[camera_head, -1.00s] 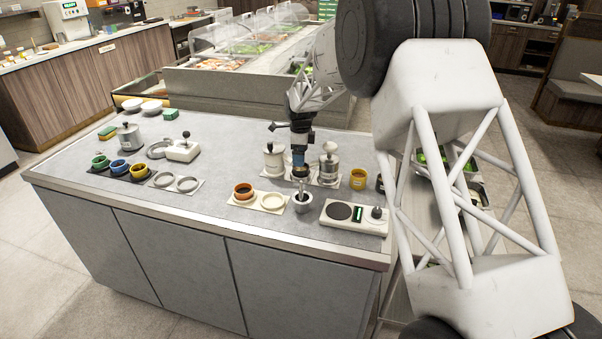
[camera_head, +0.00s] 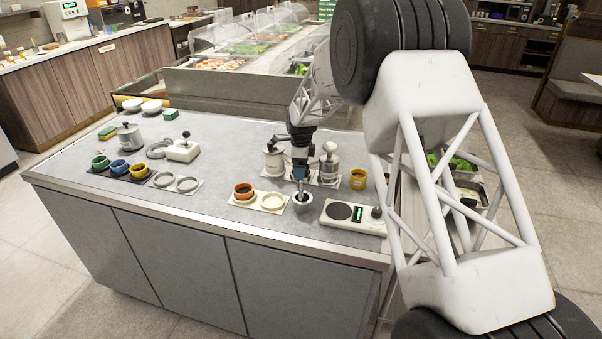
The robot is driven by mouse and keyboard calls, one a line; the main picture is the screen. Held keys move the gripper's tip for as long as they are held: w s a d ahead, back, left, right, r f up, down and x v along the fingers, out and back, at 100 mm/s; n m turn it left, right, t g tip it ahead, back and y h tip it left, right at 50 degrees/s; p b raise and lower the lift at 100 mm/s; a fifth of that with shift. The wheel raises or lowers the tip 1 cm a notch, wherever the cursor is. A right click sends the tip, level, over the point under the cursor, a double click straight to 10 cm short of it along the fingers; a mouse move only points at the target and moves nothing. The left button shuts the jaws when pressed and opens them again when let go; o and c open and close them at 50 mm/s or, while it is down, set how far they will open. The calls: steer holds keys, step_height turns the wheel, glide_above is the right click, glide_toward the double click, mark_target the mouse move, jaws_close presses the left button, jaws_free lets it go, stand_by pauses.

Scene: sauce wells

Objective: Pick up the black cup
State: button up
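My gripper (camera_head: 300,178) points down over the right half of the counter, just above and behind a small grey metal cup (camera_head: 303,205). Its fingers are small and dark against the canisters, so I cannot tell whether they are open or shut. I cannot make out a black cup now. A mustard-yellow cup (camera_head: 358,180) stands right of the gripper, and my arm link covers the area to its right. An orange-brown cup (camera_head: 243,191) sits in a white two-ring holder (camera_head: 258,205) to the left.
Two canisters (camera_head: 328,163) (camera_head: 273,160) stand close around my gripper. A white device with a dark disc (camera_head: 342,212) lies to the right front. Green (camera_head: 100,162), blue (camera_head: 119,167) and yellow (camera_head: 138,171) cups stand on a dark tray at left. The counter's middle (camera_head: 222,165) is clear.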

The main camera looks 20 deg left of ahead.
steer(key=c, duration=1)
steer(key=shift+r, duration=0.1)
steer(key=shift+r, duration=4.9)
